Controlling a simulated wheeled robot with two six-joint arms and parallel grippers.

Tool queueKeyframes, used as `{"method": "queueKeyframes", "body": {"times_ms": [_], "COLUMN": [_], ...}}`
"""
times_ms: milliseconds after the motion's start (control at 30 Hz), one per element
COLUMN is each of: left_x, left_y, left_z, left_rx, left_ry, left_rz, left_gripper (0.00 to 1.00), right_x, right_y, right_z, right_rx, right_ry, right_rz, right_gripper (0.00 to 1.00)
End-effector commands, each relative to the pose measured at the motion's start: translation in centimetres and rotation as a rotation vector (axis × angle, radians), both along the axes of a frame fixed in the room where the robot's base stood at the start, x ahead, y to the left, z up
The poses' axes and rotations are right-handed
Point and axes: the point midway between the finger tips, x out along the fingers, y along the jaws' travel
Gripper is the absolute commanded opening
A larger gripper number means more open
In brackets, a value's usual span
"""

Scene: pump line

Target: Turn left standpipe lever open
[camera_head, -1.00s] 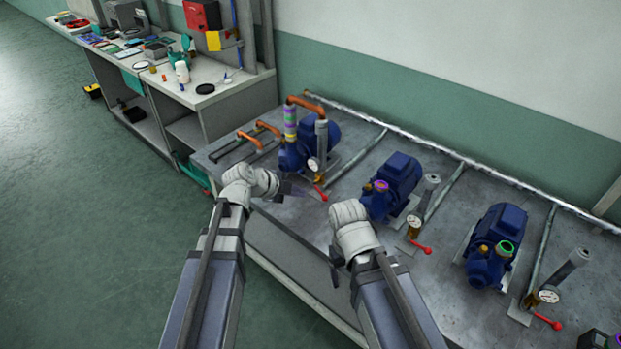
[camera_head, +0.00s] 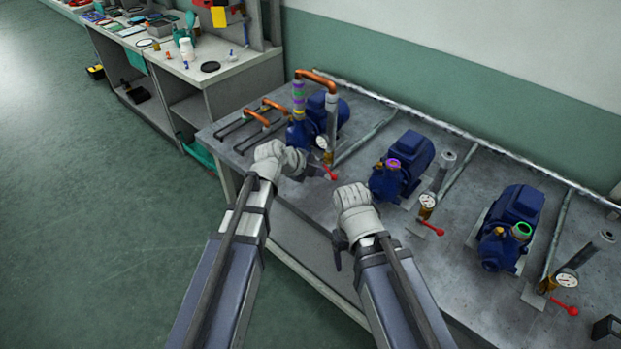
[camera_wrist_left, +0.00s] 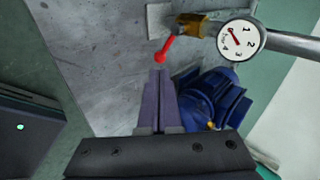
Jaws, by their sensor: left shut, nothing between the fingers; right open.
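The left standpipe (camera_head: 332,118) is a grey upright pipe at the left pump, with a white gauge (camera_head: 321,142) and a brass valve low on it. Its red lever (camera_head: 331,174) sticks out toward the front of the bench. In the left wrist view, the red lever (camera_wrist_left: 166,48) slants down from the brass valve (camera_wrist_left: 192,25). My left gripper (camera_head: 318,171) is shut and empty, its fingertips (camera_wrist_left: 160,71) right by the lever's free end; I cannot tell if they touch. My right gripper (camera_head: 338,254) is open and empty in front of the bench, its fingers barely visible.
Two more blue pumps, the middle (camera_head: 402,165) and the right (camera_head: 510,228), stand on the grey bench (camera_head: 455,262) with their own gauges and red levers. Copper pipes (camera_head: 262,114) lie at the bench's left end. A cluttered workbench (camera_head: 228,72) stands beyond.

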Motion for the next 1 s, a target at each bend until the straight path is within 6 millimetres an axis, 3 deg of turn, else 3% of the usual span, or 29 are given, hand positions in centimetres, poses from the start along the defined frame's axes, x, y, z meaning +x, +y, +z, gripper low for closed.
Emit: {"method": "queueKeyframes", "body": {"times_ms": [33, 300, 1000], "left_x": [0.7, 2.4, 2.7], "left_y": [-0.5, -2.0, -2.5], "left_z": [-1.3, -3.4, -3.9], "left_rx": [0.001, 0.001, 0.014], "left_ry": [-0.001, 0.000, -0.010], "left_rz": [-0.001, -0.001, 0.000], "left_gripper": [0.00, 0.00, 0.00], "right_x": [0.0, 0.0, 0.0], "right_y": [0.0, 0.0, 0.0], "right_z": [-1.3, -3.4, -3.9], "right_rx": [0.000, 0.000, 0.000], "right_ry": [0.000, 0.000, 0.000], "right_rz": [0.000, 0.001, 0.000], "right_gripper": [0.78, 0.78, 0.78]}}
